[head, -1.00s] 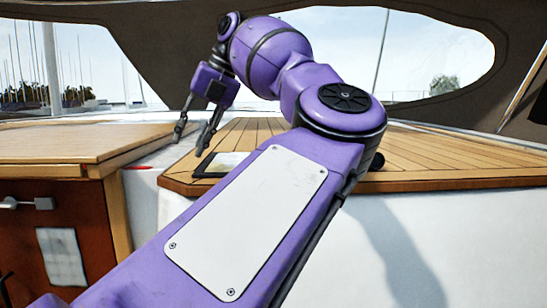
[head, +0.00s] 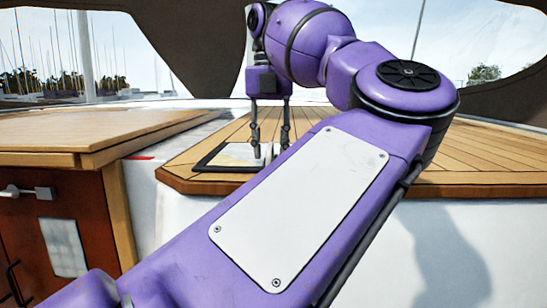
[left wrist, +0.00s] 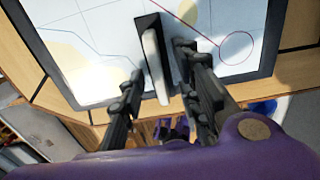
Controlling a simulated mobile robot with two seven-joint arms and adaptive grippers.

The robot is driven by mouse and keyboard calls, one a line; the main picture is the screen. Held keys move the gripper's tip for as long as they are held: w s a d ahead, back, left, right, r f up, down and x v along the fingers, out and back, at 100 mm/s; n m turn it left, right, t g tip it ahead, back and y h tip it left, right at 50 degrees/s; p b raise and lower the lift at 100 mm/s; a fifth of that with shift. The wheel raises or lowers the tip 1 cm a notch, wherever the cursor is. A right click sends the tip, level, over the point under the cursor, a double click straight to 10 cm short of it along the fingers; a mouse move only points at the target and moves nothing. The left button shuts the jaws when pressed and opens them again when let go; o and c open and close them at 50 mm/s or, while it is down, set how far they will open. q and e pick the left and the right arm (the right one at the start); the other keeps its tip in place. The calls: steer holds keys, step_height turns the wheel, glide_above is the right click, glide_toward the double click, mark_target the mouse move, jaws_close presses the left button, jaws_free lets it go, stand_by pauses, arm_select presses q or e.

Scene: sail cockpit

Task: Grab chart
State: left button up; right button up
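The chart (head: 238,155) is a pale sheet with a dark border, lying flat on the slatted wooden top near its front left corner. In the left wrist view the chart (left wrist: 85,60) shows grid lines, a curved line and a red line ending in a circle. A narrow white-and-black block (left wrist: 154,62), like a handle, stands on it. My left gripper (head: 270,150) points down over the chart. In the left wrist view its open fingers (left wrist: 160,66) are on either side of the block, with gaps visible. My right gripper is out of view.
The slatted wooden top (head: 465,155) is clear to the right. A wooden counter (head: 85,135) over a brown cabinet (head: 80,215) stands at left, across a white gap with a red mark (head: 140,157). Windows lie behind.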

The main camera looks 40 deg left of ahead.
arm_select(q)
steer(key=shift+f, duration=0.3)
steer(key=shift+s, duration=0.1)
steer(key=shift+c, duration=0.5)
jaws_close()
steer(key=shift+r, duration=0.15)
